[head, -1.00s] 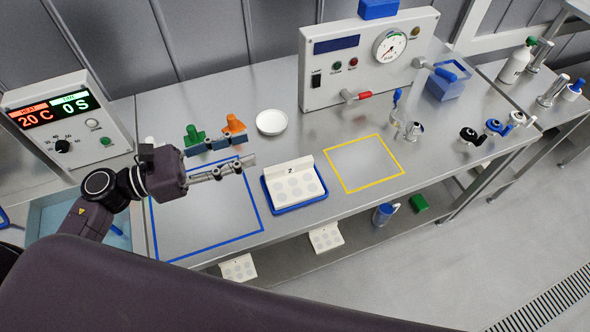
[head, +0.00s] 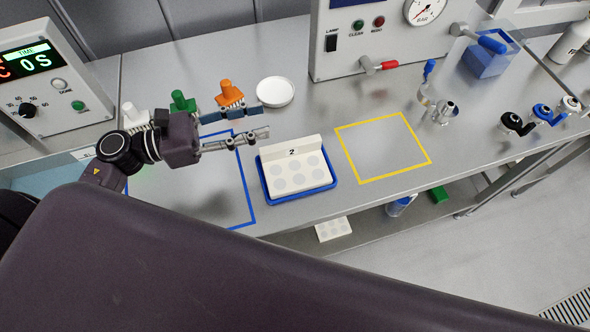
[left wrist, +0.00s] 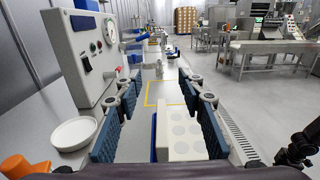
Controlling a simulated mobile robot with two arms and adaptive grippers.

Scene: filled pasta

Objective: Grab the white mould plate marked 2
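The white mould plate marked 2 (head: 297,172) lies in a shallow blue tray (head: 334,180) on the steel bench. Its raised back edge carries the number. In the left wrist view the plate (left wrist: 182,136) shows low between the fingers, with the gripper still apart from it. My left gripper (head: 250,137) is open and empty, to the left of the plate and above the bench. Its two blue-padded fingers (left wrist: 161,95) stand wide apart in the left wrist view. My right gripper does not show in either view.
A yellow outlined square (head: 385,147) right of the tray is empty. A blue outlined square (head: 250,207) lies under my left arm. Behind the gripper stand green (head: 182,101) and orange (head: 229,93) pieces and a white bowl (head: 275,92). A gauge panel (head: 372,40) stands behind.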

